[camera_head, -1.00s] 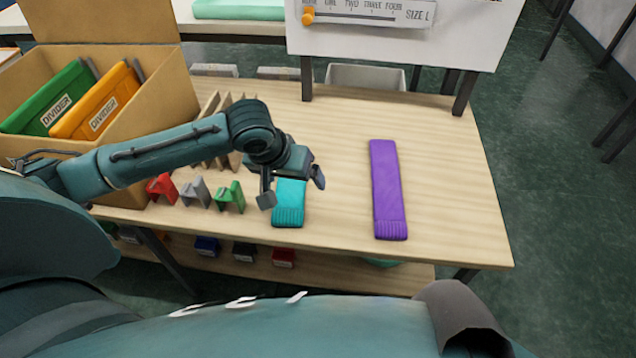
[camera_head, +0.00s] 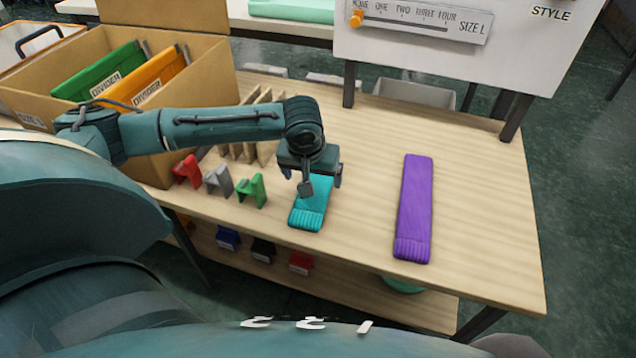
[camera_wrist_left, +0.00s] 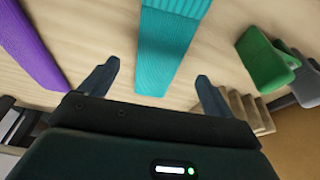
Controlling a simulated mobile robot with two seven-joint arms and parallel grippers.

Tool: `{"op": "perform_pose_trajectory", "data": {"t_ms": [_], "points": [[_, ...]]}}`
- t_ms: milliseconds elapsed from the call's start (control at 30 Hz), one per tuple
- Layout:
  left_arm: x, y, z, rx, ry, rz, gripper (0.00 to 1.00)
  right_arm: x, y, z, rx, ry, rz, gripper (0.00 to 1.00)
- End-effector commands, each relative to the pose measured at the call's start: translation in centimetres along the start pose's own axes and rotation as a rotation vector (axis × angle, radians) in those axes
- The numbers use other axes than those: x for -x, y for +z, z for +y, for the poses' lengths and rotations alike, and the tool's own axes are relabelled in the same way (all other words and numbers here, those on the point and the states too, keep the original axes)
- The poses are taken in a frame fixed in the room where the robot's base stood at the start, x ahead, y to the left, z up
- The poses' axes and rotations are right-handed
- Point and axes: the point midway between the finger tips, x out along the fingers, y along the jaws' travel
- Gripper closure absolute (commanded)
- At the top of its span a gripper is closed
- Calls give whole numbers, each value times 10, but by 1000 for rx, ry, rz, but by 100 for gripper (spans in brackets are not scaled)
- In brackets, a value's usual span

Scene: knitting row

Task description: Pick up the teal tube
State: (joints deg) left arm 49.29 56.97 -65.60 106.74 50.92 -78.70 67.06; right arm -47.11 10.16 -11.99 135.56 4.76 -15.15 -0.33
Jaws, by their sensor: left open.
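The teal tube (camera_head: 308,214) lies flat on the wooden table, its far part hidden under my left gripper in the head view. My left gripper (camera_head: 322,188) is open and points down over the tube. In the left wrist view the teal tube (camera_wrist_left: 167,50) lies between and beyond the two spread fingers of the left gripper (camera_wrist_left: 158,85), with nothing held. I cannot tell the exact height of the fingers above the table. My right gripper is not in view.
A purple tube (camera_head: 413,208) lies to the right on the table. Red, grey and green clips (camera_head: 252,190) stand to the left, beside wooden slats (camera_head: 247,150). A cardboard box (camera_head: 215,95) with dividers stands back left. The white sign board (camera_head: 440,60) stands behind.

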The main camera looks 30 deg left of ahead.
Motion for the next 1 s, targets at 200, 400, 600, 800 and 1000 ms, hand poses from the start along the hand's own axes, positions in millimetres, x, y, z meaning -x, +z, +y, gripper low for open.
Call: {"op": "perform_pose_trajectory", "data": {"t_ms": [200,400,600,800,1000], "points": [[-31,-4,0,0,-2,1,11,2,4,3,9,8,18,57],[-51,-5,0,-1,0,0,11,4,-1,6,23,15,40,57],[-51,-5,0,-1,0,1,11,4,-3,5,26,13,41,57],[-51,-5,0,-1,1,1,23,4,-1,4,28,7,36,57],[-51,-5,0,-1,1,0,40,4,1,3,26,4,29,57]]}}
